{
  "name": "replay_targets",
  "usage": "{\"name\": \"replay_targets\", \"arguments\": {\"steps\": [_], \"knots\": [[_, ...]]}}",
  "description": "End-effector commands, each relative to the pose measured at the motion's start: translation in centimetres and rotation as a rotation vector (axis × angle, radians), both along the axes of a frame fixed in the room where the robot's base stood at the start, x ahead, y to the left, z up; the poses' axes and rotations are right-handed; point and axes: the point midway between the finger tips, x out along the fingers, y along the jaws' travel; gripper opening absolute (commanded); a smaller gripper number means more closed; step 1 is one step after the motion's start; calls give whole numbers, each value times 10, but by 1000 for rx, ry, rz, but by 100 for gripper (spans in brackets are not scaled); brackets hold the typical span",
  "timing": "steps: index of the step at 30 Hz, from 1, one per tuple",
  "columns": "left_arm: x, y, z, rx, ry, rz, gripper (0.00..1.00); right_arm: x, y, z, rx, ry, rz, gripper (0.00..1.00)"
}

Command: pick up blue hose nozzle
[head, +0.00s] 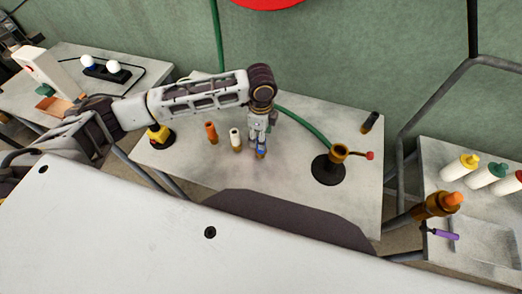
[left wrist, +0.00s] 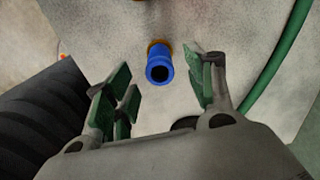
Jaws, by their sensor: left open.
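The blue hose nozzle (left wrist: 158,66) stands upright on the table, with a brass-coloured base, ahead of and between the fingers in the left wrist view. In the head view the blue nozzle (head: 261,151) shows just below the fingertips. My left gripper (left wrist: 160,88) is open and points down at the nozzle. It also shows in the head view (head: 260,140), with the arm reaching in from the left. The fingers look apart from the nozzle, with nothing between the pads. My right gripper is not in view.
An orange nozzle (head: 211,132) and a white nozzle (head: 234,136) stand left of the blue one. A black nozzle (head: 370,121) is at the back right. A brass fitting (head: 338,153) on a black base joins a green hose (head: 305,124).

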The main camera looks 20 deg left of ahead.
Motion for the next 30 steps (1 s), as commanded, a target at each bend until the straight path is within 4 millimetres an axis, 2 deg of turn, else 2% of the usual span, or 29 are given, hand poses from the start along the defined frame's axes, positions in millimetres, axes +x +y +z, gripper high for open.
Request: {"name": "replay_targets", "arguments": {"steps": [11, 24, 30], "knots": [[0, 0, -5, 0, 2, 0, 55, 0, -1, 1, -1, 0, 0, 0], [-1, -1, -48, 0, 2, -1, 55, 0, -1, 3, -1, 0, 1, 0], [-1, 0, -52, 1, 0, -1, 55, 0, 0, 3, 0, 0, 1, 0]]}}
